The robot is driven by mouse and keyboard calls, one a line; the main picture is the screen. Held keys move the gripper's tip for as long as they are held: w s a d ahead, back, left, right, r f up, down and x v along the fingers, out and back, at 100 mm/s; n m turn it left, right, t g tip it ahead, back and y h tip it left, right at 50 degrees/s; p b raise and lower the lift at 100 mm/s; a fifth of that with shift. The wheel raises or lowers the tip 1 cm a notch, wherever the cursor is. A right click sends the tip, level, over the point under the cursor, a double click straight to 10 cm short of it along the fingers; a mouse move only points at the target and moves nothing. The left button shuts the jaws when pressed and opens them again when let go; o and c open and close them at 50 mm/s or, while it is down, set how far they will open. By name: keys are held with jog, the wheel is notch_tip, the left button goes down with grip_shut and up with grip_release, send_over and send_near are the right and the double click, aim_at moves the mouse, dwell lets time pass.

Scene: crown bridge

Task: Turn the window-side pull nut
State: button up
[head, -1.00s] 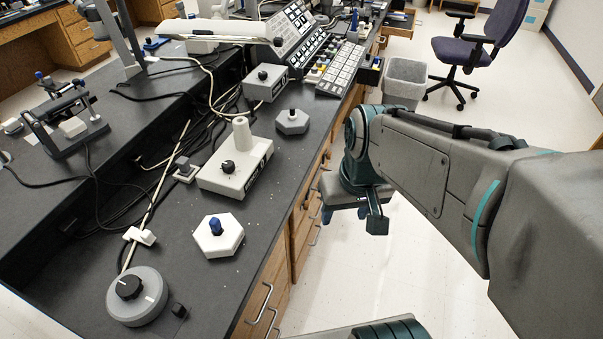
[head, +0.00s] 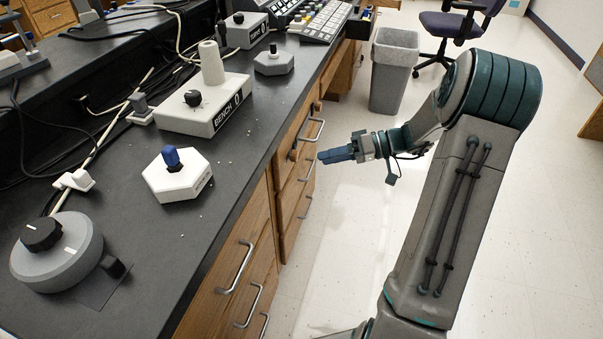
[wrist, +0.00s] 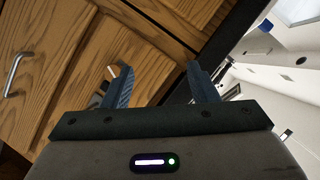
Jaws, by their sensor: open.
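My gripper (head: 322,156) is open and empty in front of the wooden drawer fronts, below the bench top's edge. In the wrist view its two blue fingers (wrist: 160,68) stand apart before the wood. A metal drawer pull (head: 316,130) is just beyond the fingertips in the head view. Small dark fittings (head: 292,155) show beside it on the drawer front. A pale pull end (wrist: 115,70) shows by the left finger in the wrist view, partly hidden. No nut can be made out clearly, and I cannot tell which side is the window side.
The black bench top (head: 240,160) carries a white hexagonal block with a blue knob (head: 173,170), a grey dial (head: 62,255) and a bench box (head: 200,105). Several other pulls (head: 237,265) stick out nearer. A bin (head: 394,70) stands behind; the floor on the right is open.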

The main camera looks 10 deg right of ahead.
aim_at(298, 155)
jog(key=w+d+f+t+y+b, duration=0.2)
jog(key=w+d+f+t+b, duration=0.25)
jog(key=d+f, duration=0.25)
jog(key=b+x, duration=0.2)
jog(key=x, duration=1.1)
jog(key=shift+s+a, duration=0.15)
jog(key=shift+a, duration=0.05)
jog(key=c, duration=1)
